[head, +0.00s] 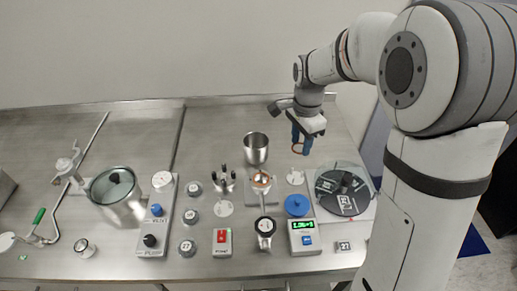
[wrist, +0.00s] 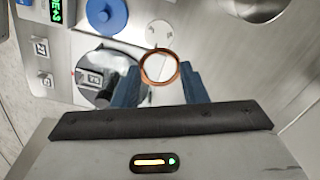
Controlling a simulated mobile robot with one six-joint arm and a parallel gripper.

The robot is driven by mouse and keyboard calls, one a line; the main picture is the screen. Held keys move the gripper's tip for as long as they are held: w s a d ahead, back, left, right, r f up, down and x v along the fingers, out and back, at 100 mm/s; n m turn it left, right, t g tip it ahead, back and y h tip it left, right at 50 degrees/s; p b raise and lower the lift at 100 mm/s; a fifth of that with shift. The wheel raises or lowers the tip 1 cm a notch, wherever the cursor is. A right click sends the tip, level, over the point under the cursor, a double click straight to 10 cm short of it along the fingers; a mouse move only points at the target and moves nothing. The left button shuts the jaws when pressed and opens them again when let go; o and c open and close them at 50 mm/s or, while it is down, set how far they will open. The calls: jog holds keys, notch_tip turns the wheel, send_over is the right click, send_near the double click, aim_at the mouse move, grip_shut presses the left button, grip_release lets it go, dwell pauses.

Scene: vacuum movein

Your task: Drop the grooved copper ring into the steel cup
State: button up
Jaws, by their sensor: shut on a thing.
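The copper ring (wrist: 177,72) is held between the blue fingers of my gripper (wrist: 160,70), its opening facing the wrist camera. In the head view the ring (head: 298,152) shows as a thin copper loop at the tips of my gripper (head: 301,145). Its groove is too small to make out. The steel cup (head: 256,150) stands upright on the bench, its open mouth up. My gripper is to the right of the cup, apart from it, pointing down with the ring above the bench.
A dark disc under a clear cover (head: 343,192) is at the right. A glass-lidded pot (head: 117,192) is far left. Bench behind the cup is clear.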

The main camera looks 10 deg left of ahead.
jog(key=w+a+r+p, duration=0.1)
jog(key=w+a+p, duration=0.7)
jog(key=a+p, duration=0.3)
notch_tip(320, 180, down, 6)
jog(key=b, duration=0.3)
jog(key=shift+a, duration=0.25)
jog(key=shift+s, duration=0.1)
jog(key=o, duration=1.1)
jog(key=shift+c, duration=0.2)
notch_tip(320, 180, up, 8)
jog(key=b, duration=0.1)
jog(key=shift+b, duration=0.4)
